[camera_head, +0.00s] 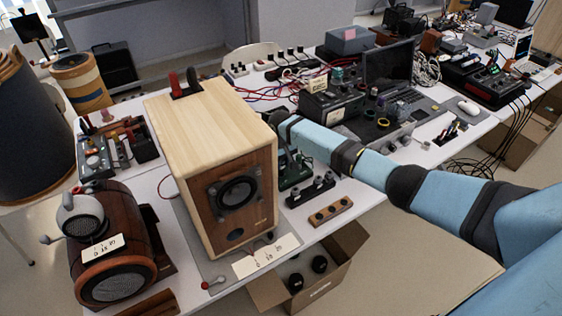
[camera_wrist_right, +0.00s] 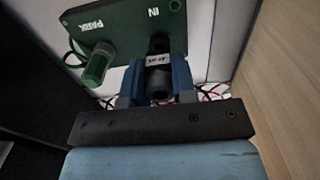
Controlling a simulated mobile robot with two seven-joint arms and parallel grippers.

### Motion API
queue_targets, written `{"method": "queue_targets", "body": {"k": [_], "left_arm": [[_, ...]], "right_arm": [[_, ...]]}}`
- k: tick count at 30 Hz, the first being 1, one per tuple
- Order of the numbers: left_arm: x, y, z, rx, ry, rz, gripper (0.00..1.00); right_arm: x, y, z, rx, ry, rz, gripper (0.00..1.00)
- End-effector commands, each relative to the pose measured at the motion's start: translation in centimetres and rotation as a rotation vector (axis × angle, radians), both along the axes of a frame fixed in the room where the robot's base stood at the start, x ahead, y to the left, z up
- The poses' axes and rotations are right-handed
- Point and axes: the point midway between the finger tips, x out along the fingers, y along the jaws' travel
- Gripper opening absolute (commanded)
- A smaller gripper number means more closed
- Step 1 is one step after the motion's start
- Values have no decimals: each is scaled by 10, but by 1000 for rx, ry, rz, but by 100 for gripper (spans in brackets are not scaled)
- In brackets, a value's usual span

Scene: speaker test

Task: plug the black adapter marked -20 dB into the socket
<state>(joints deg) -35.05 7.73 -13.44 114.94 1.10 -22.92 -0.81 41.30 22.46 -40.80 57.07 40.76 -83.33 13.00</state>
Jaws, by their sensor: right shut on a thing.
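In the right wrist view my right gripper (camera_wrist_right: 158,82) is shut on a black adapter (camera_wrist_right: 158,61) with a pale label; the writing is too small to read surely. The adapter's far end meets a dark round part (camera_wrist_right: 160,42) beside the "IN" mark on a green panel (camera_wrist_right: 122,28); I cannot tell how deep it sits. A green cylinder (camera_wrist_right: 97,66) stands out of the panel near "PARK". In the head view my right arm reaches behind the wooden speaker (camera_head: 226,160), which hides the gripper tip. The green unit (camera_head: 295,172) shows partly beside the speaker. My left gripper is not seen.
A black holder (camera_head: 311,192) with several knobs and a wooden strip (camera_head: 330,211) lie right of the speaker. An open cardboard box (camera_head: 325,278) stands below the table edge. A barrel-like speaker (camera_head: 112,250) stands at left. Electronics and cables crowd the table behind.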

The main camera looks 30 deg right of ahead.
Motion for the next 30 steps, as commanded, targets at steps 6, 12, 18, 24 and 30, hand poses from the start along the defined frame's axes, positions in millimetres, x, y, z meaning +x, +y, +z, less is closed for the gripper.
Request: {"method": "queue_targets", "body": {"k": [6,12,18,24,30], "left_arm": [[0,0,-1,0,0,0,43],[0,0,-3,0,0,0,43],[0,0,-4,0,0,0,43],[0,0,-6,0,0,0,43],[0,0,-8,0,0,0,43]], "right_arm": [[0,0,-1,0,0,0,1],[0,0,-5,0,0,0,1],[0,0,-8,0,0,0,1],[0,-1,-12,0,0,0,1],[0,-1,-17,-1,1,0,1]]}}
